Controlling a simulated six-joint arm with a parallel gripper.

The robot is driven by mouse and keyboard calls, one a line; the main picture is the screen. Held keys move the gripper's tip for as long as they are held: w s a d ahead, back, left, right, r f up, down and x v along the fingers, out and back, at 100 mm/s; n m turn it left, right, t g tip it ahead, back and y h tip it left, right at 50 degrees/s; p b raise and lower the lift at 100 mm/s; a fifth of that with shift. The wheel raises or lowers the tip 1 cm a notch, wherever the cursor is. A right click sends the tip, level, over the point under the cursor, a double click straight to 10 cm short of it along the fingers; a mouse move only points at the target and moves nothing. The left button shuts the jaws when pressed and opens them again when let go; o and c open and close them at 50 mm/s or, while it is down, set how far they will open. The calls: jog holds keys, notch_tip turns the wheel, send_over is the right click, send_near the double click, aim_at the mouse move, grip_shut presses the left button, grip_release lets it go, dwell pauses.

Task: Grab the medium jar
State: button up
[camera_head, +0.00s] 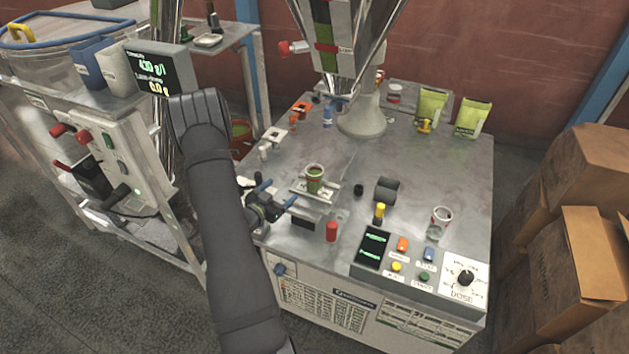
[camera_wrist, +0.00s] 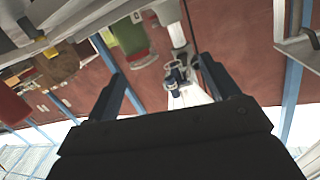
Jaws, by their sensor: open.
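Another pale jar (camera_head: 394,94) stands at the back. I cannot tell by size which is the medium one. My gripper (camera_head: 277,192) is open and empty at the table's left edge, left of the green-filled jar and apart from it. In the wrist view the two fingers (camera_wrist: 162,70) are spread with nothing held between them. A green and red shape (camera_wrist: 130,38) shows beyond them, not clearly identifiable.
The hopper funnel (camera_head: 361,115) hangs over the back of the table. Green pouches (camera_head: 472,118) stand at the back right. Cardboard boxes (camera_head: 570,250) are stacked at the right.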

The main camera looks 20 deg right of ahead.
jog(key=s+h, duration=0.2)
jog(key=s, duration=0.3)
send_near(314, 169)
jog(key=x, duration=0.5)
jog(key=shift+s+d+f, duration=0.15)
jog(key=shift+s+f, duration=0.2)
jog(key=shift+f, duration=0.05)
jog(key=x, duration=0.5)
jog(key=shift+w+r, duration=0.1)
jog(key=shift+w, duration=0.1)
jog(key=shift+c, duration=0.4)
jog(key=c, duration=1.2)
jog(key=shift+o, duration=0.2)
jog(key=shift+r, duration=0.15)
